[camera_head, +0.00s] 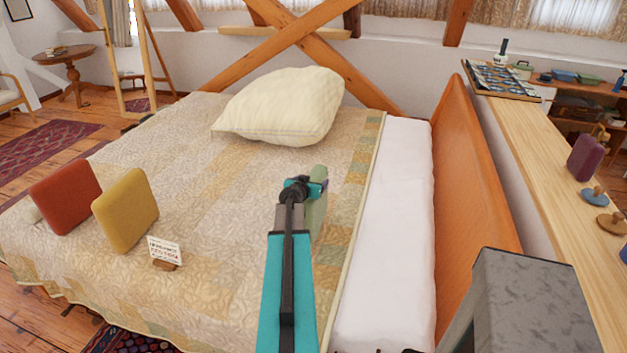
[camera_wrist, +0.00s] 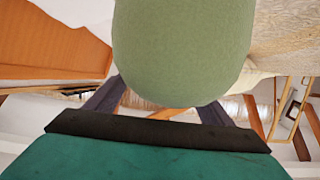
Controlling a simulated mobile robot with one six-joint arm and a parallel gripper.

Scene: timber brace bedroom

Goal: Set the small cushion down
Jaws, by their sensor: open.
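The small cushion is green (camera_head: 318,207). In the head view it stands roughly upright over the right part of the quilted bed (camera_head: 225,215), partly hidden behind my arm. Whether its lower edge touches the quilt is hidden. My gripper (camera_head: 306,188) is at the cushion's upper part. In the wrist view the green cushion (camera_wrist: 184,50) fills the upper middle, between my two dark fingers. The jaws are open, with the cushion still between them.
A red cushion (camera_head: 65,197) and a yellow cushion (camera_head: 126,210) stand at the bed's left, near a small card (camera_head: 164,250). A large cream pillow (camera_head: 285,106) lies at the back. An orange headboard (camera_head: 470,200) and wooden shelf (camera_head: 560,165) are right. The quilt's middle is clear.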

